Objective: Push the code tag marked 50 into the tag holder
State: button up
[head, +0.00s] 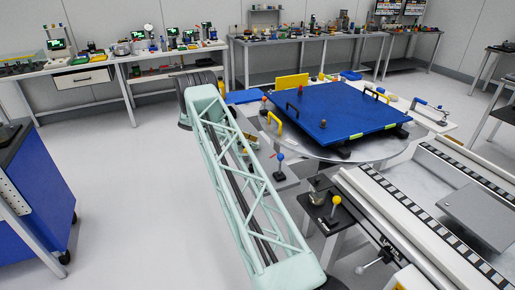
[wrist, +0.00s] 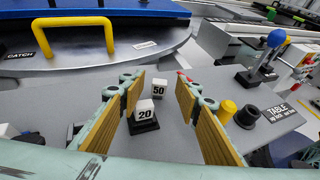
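In the wrist view, a white block marked 50 (wrist: 158,88) stands upright on a grey surface. Nearer to me, a white block marked 20 (wrist: 144,110) sits on a black base (wrist: 144,126). I cannot tell which part is the tag holder. My gripper (wrist: 160,91) is open, with yellow-padded fingers to the left and right of both blocks. The 50 block shows in the gap between the fingertips, and nothing is held. In the head view I cannot make out the gripper or the tags.
A yellow handle (wrist: 75,28) and a CATCH label (wrist: 18,56) lie to the left. A blue-knobbed lever (wrist: 276,39), a yellow peg (wrist: 228,109) and a TABLE label (wrist: 281,111) are to the right. The head view shows a blue plate (head: 330,110) on a round table and open floor at left.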

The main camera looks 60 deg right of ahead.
jog(key=shift+x, duration=0.95)
jog(key=shift+a+f, duration=0.1)
jog(key=shift+f, duration=0.05)
jog(key=shift+c, duration=0.9)
jog(key=shift+a, duration=0.1)
jog(key=c, duration=0.6)
jog(key=shift+c, duration=0.2)
